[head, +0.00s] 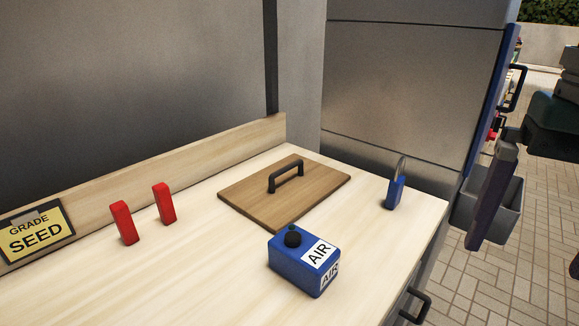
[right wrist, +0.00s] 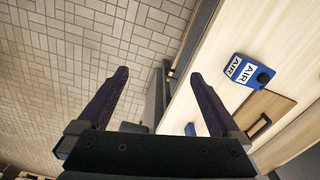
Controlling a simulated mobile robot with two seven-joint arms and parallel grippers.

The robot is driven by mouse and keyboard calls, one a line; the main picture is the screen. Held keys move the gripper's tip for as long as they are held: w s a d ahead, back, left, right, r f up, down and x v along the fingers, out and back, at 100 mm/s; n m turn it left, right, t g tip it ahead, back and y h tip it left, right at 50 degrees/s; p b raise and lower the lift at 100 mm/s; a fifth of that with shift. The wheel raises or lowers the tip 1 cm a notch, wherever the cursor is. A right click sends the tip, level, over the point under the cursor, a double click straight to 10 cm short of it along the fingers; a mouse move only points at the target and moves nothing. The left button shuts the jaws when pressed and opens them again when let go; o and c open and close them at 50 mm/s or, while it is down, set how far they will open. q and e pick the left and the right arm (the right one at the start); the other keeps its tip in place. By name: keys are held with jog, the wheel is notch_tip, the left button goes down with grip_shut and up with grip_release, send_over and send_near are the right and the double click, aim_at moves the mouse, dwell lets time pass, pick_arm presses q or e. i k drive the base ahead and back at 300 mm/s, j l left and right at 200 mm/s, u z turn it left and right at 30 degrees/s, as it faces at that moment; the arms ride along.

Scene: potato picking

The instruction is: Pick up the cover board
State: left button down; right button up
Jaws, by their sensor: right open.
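The cover board (head: 322,181) is a flat brown wooden square lying on the pale wooden bench top, with a black bar handle (head: 286,175) standing up from its middle. Part of the board (right wrist: 283,104) and its handle also show at the right of the right wrist view. My right gripper (head: 523,255) is at the right edge of the head view, over the paved floor beyond the bench's right end, apart from the board. In the right wrist view the same gripper (right wrist: 158,75) is open, with nothing between its fingers. My left gripper is in neither view.
A blue AIR box (head: 291,270) with a black knob stands just in front of the board. A blue padlock (head: 394,192) stands to its right, two red blocks (head: 123,223) to its left. A GRADE SEED sign (head: 36,232) leans at far left. A raised wooden ledge (head: 180,164) runs behind.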

aim_at(274, 197)
jog(key=i+u, duration=0.45)
jog(key=i+l+u, duration=0.1)
jog(key=i+u, duration=0.3)
jog(key=i, duration=0.05)
